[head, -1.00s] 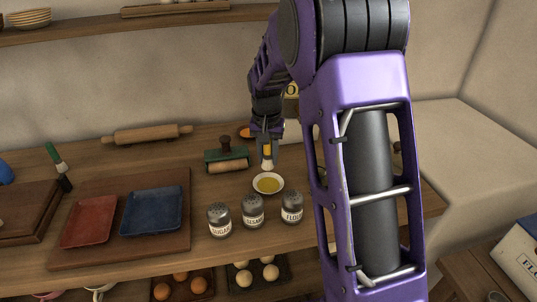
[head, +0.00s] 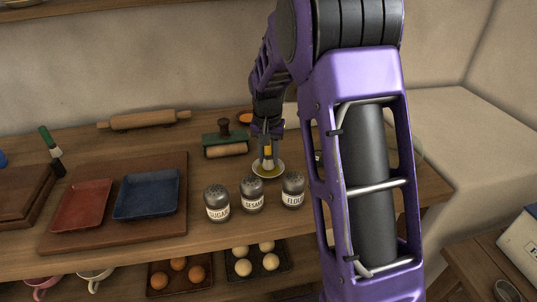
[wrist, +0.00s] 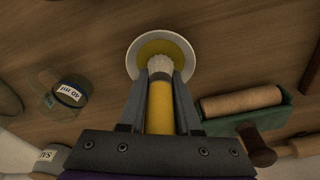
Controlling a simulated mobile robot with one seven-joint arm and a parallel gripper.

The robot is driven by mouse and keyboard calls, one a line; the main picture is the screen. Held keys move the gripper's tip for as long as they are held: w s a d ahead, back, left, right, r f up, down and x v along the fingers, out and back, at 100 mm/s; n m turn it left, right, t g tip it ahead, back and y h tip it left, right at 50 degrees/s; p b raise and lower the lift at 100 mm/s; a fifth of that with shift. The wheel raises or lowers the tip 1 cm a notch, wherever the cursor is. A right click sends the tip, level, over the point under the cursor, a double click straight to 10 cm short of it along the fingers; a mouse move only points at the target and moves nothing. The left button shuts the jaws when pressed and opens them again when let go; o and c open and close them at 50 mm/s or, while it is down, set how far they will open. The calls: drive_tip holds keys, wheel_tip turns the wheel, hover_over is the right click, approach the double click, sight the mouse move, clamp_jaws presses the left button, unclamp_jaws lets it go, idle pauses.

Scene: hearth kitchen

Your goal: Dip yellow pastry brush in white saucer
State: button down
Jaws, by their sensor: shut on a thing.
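My gripper (head: 267,158) is shut on the yellow pastry brush (head: 268,150), which hangs with its bristles down over the white saucer (head: 257,174). In the wrist view my gripper (wrist: 161,82) has the yellow handle (wrist: 160,106) between its two fingers. The pale bristles (wrist: 159,64) overlap the yellow liquid in the saucer, whose white rim (wrist: 133,52) shows around it. I cannot tell for certain how deep the bristles reach. The saucer sits on the wooden counter behind the shakers.
Sugar (head: 217,204), sesame (head: 252,195) and flour (head: 292,190) shakers stand just in front of the saucer. A green-framed roller (head: 225,147) lies behind it to the left. Red (head: 83,205) and blue (head: 147,195) trays rest on a board further left.

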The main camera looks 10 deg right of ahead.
drive_tip(key=shift+f, duration=0.55)
idle(1.8)
drive_tip(key=shift+r, duration=0.1)
drive_tip(key=shift+r+p, duration=2.4)
drive_tip(key=shift+r, duration=1.05)
drive_tip(key=shift+r, duration=0.1)
